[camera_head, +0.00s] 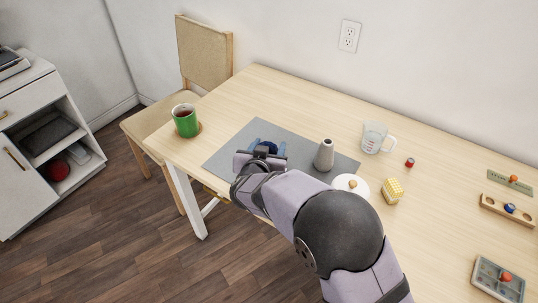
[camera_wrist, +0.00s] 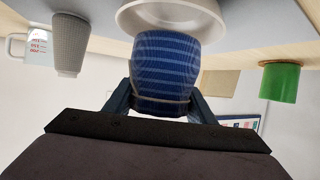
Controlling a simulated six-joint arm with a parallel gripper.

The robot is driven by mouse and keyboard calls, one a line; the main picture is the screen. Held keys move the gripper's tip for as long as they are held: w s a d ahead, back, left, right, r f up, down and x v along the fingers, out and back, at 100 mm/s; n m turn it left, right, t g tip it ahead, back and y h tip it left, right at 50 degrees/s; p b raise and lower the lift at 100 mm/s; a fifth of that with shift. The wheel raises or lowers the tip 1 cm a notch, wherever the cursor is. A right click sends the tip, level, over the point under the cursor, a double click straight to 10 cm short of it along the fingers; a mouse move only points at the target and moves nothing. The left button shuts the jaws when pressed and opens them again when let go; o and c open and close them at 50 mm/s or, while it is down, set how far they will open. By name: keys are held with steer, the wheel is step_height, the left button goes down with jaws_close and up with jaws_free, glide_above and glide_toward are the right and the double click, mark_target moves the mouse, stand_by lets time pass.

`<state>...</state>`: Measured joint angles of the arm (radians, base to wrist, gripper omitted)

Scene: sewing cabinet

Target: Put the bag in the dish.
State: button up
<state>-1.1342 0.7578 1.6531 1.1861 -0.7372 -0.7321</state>
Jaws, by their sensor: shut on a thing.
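The bag (camera_wrist: 165,65) is blue with lighter stripes and fills the middle of the wrist view. My gripper (camera_wrist: 160,100) is shut on it, a dark finger on each side. The dish (camera_wrist: 128,20) is a pale round bowl at the top of the wrist view, partly covered by the bag. I cannot tell whether the bag touches it. In the head view my gripper (camera_head: 266,147) is over the grey mat (camera_head: 232,142); my arm hides the dish there, and the bag cannot be made out clearly.
A grey vase (camera_head: 325,155) stands close to the right of my gripper. A white lidded pot (camera_head: 344,183), measuring cup (camera_head: 373,136) and yellow block (camera_head: 393,192) are farther right. A green mug (camera_head: 186,121) stands left. The mat's left part is clear.

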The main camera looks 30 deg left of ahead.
steer(key=shift+f, duration=1.7)
steer(key=shift+f, duration=0.1)
steer(key=o, duration=1)
steer(key=shift+o, duration=0.2)
steer(key=shift+s+d+r, duration=0.15)
steer(key=shift+s+r, duration=0.2)
steer(key=shift+s, duration=0.2)
steer(key=v, duration=1)
steer(key=shift+s+d, duration=0.2)
steer(key=shift+s, duration=0.15)
steer(key=shift+r, duration=0.15)
